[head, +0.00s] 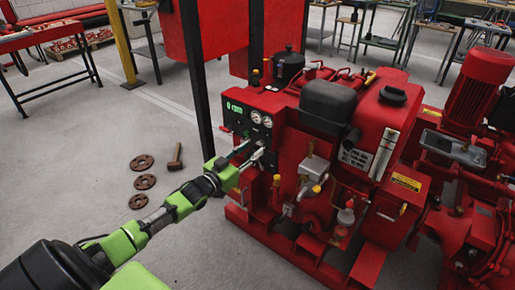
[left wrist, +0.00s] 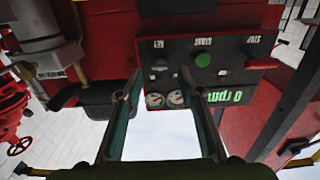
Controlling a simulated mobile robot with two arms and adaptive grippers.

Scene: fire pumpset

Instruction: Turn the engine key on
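The black control panel (head: 232,124) is on the left end of the red pumpset, with a green "0 rpm" readout and round gauges. In the left wrist view the panel (left wrist: 222,72) appears upside down, with a green button (left wrist: 203,60) and a small dark switch (left wrist: 158,44) that may be the key switch; the key's shape is too small to tell. My left gripper (head: 250,153) is in front of the panel's lower part. In the left wrist view its two fingers (left wrist: 160,78) are apart with nothing between them. My right gripper is not in view.
The red engine (head: 385,118) and its pipes stand right of my left gripper. A dark post (head: 197,80) rises just left of the panel.

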